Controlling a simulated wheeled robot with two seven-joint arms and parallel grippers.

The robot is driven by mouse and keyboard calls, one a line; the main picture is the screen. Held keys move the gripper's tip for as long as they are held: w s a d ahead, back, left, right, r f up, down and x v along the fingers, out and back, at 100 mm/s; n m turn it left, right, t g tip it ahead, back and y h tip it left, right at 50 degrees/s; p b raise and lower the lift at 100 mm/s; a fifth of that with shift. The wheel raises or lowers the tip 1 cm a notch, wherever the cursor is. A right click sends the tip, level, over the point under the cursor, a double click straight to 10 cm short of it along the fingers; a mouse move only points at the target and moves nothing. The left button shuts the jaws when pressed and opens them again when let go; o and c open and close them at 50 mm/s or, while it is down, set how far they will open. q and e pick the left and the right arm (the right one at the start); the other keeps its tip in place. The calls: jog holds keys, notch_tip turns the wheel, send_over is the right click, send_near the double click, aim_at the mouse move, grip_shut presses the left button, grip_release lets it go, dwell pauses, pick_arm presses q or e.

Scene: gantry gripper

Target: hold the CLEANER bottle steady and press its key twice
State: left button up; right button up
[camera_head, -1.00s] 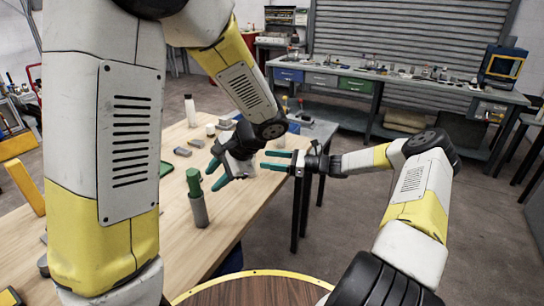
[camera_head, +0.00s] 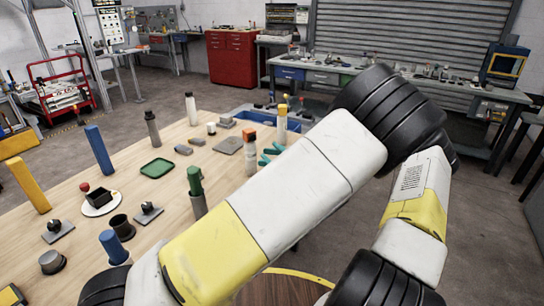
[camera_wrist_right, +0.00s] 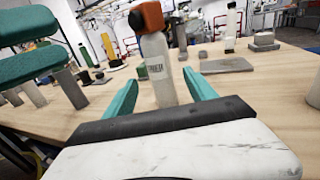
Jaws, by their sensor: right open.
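A white bottle with an orange-red top (camera_head: 249,152) stands upright on the table; it also shows in the right wrist view (camera_wrist_right: 157,62), with small dark lettering on its front that I cannot read surely. My right gripper (camera_wrist_right: 160,79) is open, its teal fingers on either side of my line to the bottle; I cannot tell contact. Teal fingertips (camera_head: 269,153) show just right of the bottle in the head view. My left gripper (camera_wrist_right: 62,42) is at the upper left of the right wrist view, fingers apart and empty, apart from the bottle. My left arm hides much of it in the head view.
A grey bottle with a green top (camera_head: 196,181) stands nearer on the table (camera_head: 130,205). A yellow-topped bottle (camera_head: 282,124), a flat grey block (camera_head: 228,145) and a green tray (camera_head: 157,168) are around. Several posts and small parts stand at left.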

aim_at(251, 155)
jog(key=x, duration=0.7)
jog(key=shift+c, duration=0.3)
grip_shut()
pick_arm(q)
grip_shut()
pick_arm(e)
jog(key=shift+d, duration=0.1)
dwell(1.3)
